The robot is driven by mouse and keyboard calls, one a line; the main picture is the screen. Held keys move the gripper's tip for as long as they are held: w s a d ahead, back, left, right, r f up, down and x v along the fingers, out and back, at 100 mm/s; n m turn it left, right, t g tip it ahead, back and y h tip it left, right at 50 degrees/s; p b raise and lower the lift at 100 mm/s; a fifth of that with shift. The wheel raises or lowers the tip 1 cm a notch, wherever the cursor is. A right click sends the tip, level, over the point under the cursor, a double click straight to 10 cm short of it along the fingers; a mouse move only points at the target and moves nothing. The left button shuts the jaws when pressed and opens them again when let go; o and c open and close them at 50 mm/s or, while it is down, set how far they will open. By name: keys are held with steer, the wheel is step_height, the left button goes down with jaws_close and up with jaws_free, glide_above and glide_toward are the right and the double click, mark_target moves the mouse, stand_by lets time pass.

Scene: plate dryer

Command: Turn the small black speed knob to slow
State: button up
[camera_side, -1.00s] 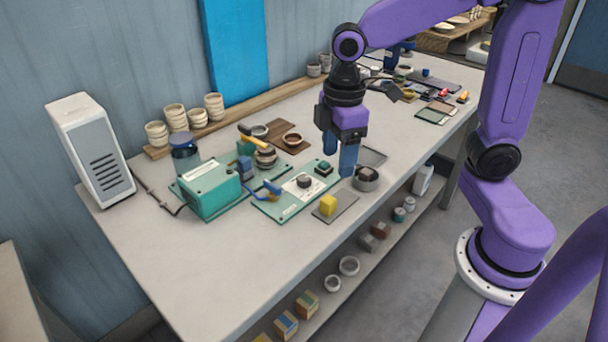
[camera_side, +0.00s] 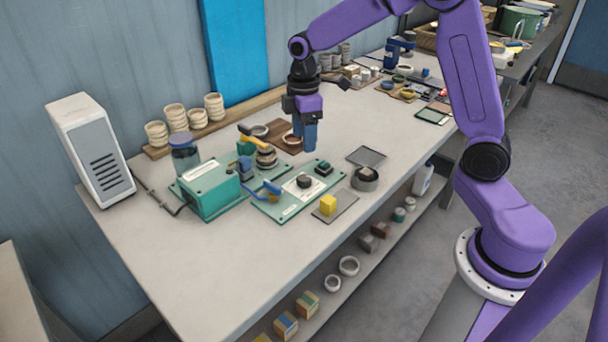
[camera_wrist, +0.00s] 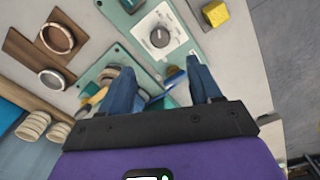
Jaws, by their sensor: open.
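The small black knob (camera_side: 304,181) sits on a white dial plate on the teal control panel (camera_side: 275,209). In the wrist view the knob (camera_wrist: 159,38) has a light mark on it, and a printed scale surrounds it; I cannot read its words. My gripper (camera_side: 309,147) hangs in the air above and behind the panel, apart from the knob. In the wrist view my gripper (camera_wrist: 160,72) has its blue fingers spread, with nothing held between them. The knob shows beyond the fingertips.
A blue-handled lever (camera_side: 271,187) and a dark square button (camera_side: 323,169) flank the knob. A yellow cube (camera_side: 328,204) lies in front on a grey mat. A teal box (camera_side: 210,190) stands left. A round grey pot (camera_side: 365,178) is at right. The front tabletop is clear.

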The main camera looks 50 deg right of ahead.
mark_target(304, 178)
step_height(304, 178, down, 12)
steer(key=shift+f, duration=0.15)
stand_by(0.3)
steer(key=c, duration=1)
